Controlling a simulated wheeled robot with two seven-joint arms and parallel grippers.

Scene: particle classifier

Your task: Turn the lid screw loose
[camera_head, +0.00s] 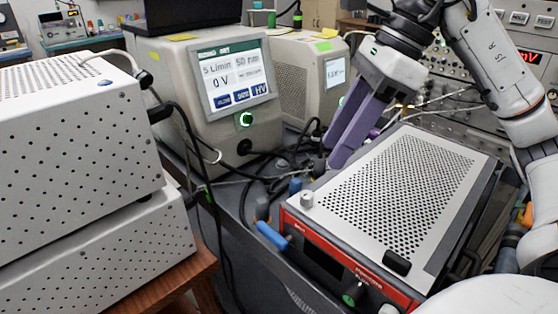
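The device with the perforated grey lid (445,157) and red front edge stands at the right. A small pale round knob (307,198), which looks like the lid screw, stands upright at the lid's front left corner. My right gripper (331,155) reaches down from the upper right with two purple fingers. A gap shows between the fingers, and I see nothing held in them. Its tips are by the lid's left edge, behind the knob and apart from it. Whether the tips touch the lid or cables there is unclear. My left gripper is not in view.
A black block (397,262) lies on the lid's front right. A white instrument with a lit screen (235,78) stands behind left. Perforated white boxes (70,130) fill the left side. Dark cables (262,190) and a blue-handled part (271,236) lie beside the device.

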